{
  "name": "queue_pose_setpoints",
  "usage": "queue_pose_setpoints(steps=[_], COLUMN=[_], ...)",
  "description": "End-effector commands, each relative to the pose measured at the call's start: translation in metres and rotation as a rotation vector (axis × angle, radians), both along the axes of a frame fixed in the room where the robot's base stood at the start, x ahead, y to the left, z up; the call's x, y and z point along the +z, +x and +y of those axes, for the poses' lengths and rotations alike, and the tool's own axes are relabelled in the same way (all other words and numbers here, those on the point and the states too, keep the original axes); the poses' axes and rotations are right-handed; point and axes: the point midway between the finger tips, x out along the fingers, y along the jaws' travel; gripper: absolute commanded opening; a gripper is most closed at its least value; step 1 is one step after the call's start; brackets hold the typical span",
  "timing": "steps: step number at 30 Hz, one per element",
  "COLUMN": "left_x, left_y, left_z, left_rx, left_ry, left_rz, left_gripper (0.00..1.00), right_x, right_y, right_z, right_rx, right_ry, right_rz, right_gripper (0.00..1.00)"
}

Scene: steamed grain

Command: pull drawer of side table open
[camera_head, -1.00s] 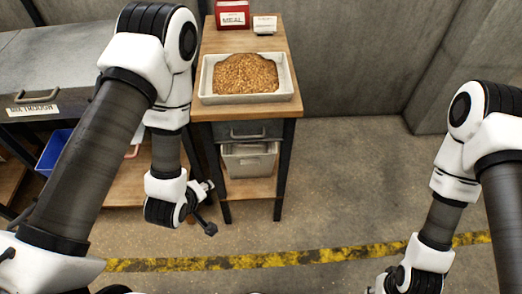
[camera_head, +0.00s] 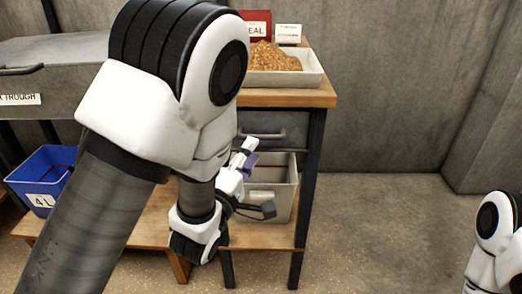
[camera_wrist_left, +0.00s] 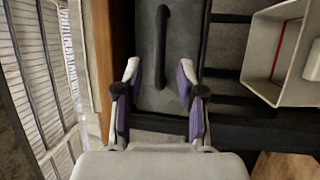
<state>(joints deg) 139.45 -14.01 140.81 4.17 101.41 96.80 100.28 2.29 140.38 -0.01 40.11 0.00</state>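The side table (camera_head: 290,98) has a wooden top and dark legs. Its grey drawer (camera_head: 290,121) sits under the top and looks closed. The drawer's handle shows in the left wrist view (camera_wrist_left: 162,45) as a dark bar on the drawer front. My left gripper (camera_head: 248,157) is beside the table, just below and in front of the drawer. In the left wrist view its two purple-padded fingers (camera_wrist_left: 158,88) are apart and empty, with the handle ahead of the gap, not gripped. My right gripper is out of view; only part of that arm shows.
A tray of grain (camera_head: 310,80) stands on the tabletop with a red box (camera_head: 257,17) and white card behind. A pale bin (camera_head: 284,200) sits on the shelf below the drawer. A blue bin (camera_head: 42,175) is at left. Floor to the right is clear.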

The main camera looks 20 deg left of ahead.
Motion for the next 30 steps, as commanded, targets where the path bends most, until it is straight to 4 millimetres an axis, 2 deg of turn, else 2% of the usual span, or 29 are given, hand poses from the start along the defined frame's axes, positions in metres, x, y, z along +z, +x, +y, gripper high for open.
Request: queue_pose_setpoints(steps=[6, 9, 18, 20, 21, 22, 30], left_x=[0.007, 0.009, 0.011, 0.011, 0.011, 0.011, 0.01], left_y=[0.042, 0.055, 0.061, 0.061, 0.061, 0.061, 0.061], left_z=[-0.005, -0.006, -0.007, -0.007, -0.007, -0.007, -0.007], left_rx=[0.0, 0.001, 0.002, 0.002, 0.002, 0.002, 0.001], left_ry=[0.0, 0.001, 0.002, 0.002, 0.002, 0.002, 0.001], left_rz=[-0.002, 0.0, 0.003, 0.003, 0.003, 0.003, 0.003], left_gripper=[0.39, 0.39, 0.39, 0.18, 0.04, 0.0, 0.0], right_x=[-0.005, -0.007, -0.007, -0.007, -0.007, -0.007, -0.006], right_y=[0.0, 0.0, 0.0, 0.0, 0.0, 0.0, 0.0], right_z=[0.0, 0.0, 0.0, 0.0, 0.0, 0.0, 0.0], right_rx=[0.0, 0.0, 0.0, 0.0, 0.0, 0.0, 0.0], right_ry=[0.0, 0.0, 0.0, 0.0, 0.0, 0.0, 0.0], right_rz=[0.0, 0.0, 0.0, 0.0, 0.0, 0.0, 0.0], right_gripper=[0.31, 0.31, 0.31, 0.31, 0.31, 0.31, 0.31])
